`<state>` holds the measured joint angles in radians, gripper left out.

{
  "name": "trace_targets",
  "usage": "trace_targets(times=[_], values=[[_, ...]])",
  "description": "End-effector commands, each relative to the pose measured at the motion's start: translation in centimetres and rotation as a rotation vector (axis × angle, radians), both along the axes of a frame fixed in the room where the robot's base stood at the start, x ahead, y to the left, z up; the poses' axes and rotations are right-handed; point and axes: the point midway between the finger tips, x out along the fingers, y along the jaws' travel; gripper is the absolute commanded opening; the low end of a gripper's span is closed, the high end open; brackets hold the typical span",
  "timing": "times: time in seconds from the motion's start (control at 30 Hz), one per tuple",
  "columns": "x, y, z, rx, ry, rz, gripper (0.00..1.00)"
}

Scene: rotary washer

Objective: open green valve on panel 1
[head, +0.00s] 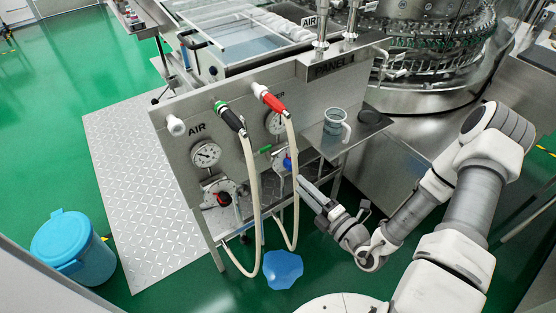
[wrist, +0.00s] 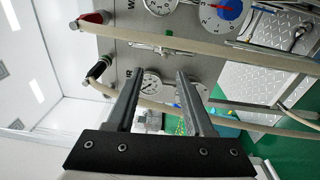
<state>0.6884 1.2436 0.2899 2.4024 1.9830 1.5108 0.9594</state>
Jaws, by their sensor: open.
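Panel 1 (head: 240,118) is a grey metal panel with AIR and WATER gauges. A small green handle (head: 265,149), which looks like the green valve, is on its face between the gauges. A black hose fitting with a green collar (head: 222,107) sits at the panel top. My gripper (head: 304,187) is in front of the panel, right of and below the green handle, apart from it. In the wrist view its two fingers (wrist: 158,85) are spread with nothing between them.
Two beige hoses (head: 252,190) hang in front of the panel. A red fitting (head: 268,97), a red knob (head: 222,199) and a blue knob (head: 288,162) are nearby. A mug (head: 335,122) stands on the side shelf. A blue bin (head: 72,250) and blue patch (head: 283,269) are on the floor.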

Motion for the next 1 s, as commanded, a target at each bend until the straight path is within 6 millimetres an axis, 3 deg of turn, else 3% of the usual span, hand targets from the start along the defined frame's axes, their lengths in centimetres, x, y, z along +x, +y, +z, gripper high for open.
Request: trace_targets(times=[0.17,0.33,1.0], values=[[0.3,-0.5,-1.4,0.042,0.047,-0.055,0.53],[1.8,0.6,-1.3,0.041,0.046,-0.052,0.53],[13.0,8.1,-1.3,0.040,0.045,-0.053,0.53]])
